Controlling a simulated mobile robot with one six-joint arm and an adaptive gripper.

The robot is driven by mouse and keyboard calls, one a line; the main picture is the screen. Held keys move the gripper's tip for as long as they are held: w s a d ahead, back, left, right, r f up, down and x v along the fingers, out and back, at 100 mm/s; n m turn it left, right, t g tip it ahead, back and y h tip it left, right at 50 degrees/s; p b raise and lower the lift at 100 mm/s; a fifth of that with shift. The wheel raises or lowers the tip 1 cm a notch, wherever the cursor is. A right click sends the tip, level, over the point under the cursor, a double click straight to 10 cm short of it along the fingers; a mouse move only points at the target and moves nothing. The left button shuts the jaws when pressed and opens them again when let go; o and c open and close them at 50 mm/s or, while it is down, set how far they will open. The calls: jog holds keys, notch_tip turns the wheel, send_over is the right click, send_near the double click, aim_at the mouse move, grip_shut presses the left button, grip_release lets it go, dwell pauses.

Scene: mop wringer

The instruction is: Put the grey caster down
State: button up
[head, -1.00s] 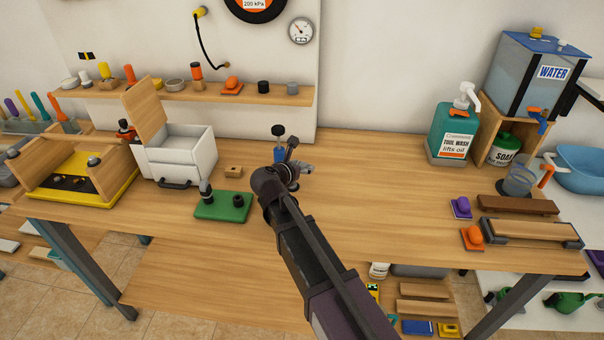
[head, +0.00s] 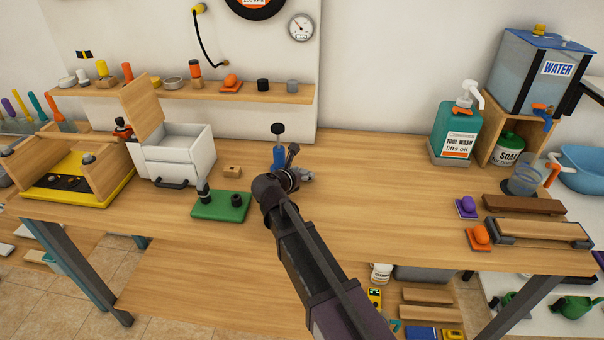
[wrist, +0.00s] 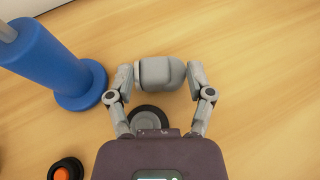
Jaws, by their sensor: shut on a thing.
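The grey caster (wrist: 162,73) is between the two fingers of my gripper (wrist: 161,80) in the wrist view, with a finger against each side. It lies close over the wooden bench top; I cannot tell whether it touches. In the head view the caster (head: 306,175) shows only in part beside my gripper (head: 293,177), as my arm covers much of it. A dark round disc (wrist: 149,117) shows just below the caster in the wrist view, partly hidden by my gripper's body.
A blue post (wrist: 52,62) with a round base stands close left of the caster; in the head view it has a black knob. The bench (head: 385,190) is clear to the right.

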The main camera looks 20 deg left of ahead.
jog(key=shift+f, duration=0.15)
jog(key=o, duration=1.1)
jog(key=shift+o, duration=0.2)
jog(key=shift+r, duration=0.25)
jog(key=shift+s+a+r, duration=0.1)
jog(key=shift+s, duration=0.15)
jog(key=p+v, duration=0.4)
jog(key=v, duration=0.7)
jog(key=shift+s+p, duration=0.2)
jog(key=shift+p, duration=0.15)
